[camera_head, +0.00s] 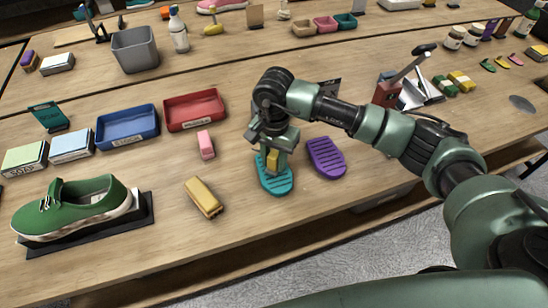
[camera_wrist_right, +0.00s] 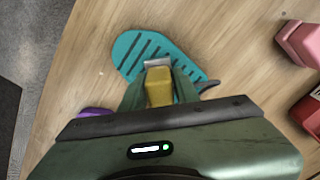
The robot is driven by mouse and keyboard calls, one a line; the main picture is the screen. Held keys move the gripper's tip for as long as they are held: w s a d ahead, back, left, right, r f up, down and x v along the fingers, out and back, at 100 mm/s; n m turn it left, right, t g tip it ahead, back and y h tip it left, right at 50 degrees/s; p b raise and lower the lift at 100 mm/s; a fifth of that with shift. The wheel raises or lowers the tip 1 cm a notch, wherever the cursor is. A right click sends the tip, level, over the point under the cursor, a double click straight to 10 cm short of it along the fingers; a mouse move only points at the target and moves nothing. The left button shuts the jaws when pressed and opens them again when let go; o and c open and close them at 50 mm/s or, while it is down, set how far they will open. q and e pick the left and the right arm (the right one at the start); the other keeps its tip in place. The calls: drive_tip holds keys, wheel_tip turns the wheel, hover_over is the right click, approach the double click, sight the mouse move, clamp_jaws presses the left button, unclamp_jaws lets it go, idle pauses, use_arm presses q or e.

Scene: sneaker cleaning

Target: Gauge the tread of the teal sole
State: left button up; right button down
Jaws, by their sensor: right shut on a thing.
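The teal sole (camera_head: 276,184) lies on the table near its front edge, with dark grooves across it. It also shows in the right wrist view (camera_wrist_right: 130,50). My right gripper (camera_head: 272,160) is over the teal sole, pointing down. It is shut on a small yellow gauge (camera_wrist_right: 159,88) with a grey metal tip (camera_wrist_right: 157,63). The tip is over the grooves; I cannot tell whether it touches them. The gripper hides the far part of the sole in the head view. My left gripper is not in view.
A purple sole (camera_head: 326,158) lies just right of the teal one. A yellow-brown brush or block (camera_head: 203,196) and a pink block (camera_head: 205,144) lie to the left. Blue (camera_head: 127,140) and red (camera_head: 222,121) trays stand behind. A green sneaker (camera_head: 78,205) rests at the left.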

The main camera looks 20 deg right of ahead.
sight(274, 154)
drive_tip(key=shift+f+b, duration=0.45)
drive_tip(key=shift+b, duration=0.05)
idle(1.1)
drive_tip(key=shift+s+f+b, duration=0.1)
drive_tip(key=shift+f+b, duration=0.05)
drive_tip(key=shift+b, duration=0.3)
idle(1.4)
drive_tip(key=shift+r+p, duration=0.45)
drive_tip(key=shift+r, duration=0.5)
drive_tip(key=shift+r+p, duration=0.95)
drive_tip(key=shift+r, duration=1.7)
